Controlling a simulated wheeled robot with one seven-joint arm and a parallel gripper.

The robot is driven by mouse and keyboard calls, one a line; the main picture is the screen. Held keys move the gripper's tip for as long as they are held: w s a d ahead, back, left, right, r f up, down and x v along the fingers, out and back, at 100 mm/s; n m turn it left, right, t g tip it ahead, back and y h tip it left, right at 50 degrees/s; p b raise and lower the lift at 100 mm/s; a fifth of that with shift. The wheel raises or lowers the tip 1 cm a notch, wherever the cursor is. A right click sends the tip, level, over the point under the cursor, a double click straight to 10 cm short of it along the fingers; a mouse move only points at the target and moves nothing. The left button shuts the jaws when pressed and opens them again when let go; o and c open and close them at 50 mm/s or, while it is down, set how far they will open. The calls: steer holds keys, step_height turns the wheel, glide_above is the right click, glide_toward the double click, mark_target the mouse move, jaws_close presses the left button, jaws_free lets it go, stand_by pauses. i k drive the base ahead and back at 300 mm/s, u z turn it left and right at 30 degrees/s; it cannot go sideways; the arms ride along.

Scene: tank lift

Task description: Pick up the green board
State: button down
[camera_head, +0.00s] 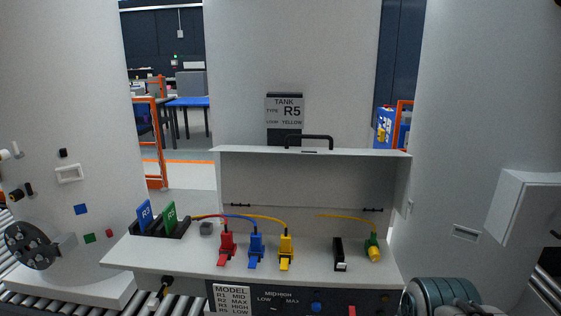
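The green board (169,216) stands upright in a black slotted rack (158,232) at the left end of the grey bench top. It has white lettering, too small to read surely. A blue board (145,214) marked like R2 stands just left of it in the same rack, a small gap apart. The lower edges of both boards are hidden in the rack. My gripper is not in view, so its state and its place relative to the board cannot be seen.
Red (227,246), blue (256,247) and yellow (286,249) plugs with cables stand right of the rack. A raised lid (310,180) stands behind the plugs. A sign reads TANK R5 (285,112). The space above the boards is clear.

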mark_target(169, 215)
steer(key=u, duration=1.3)
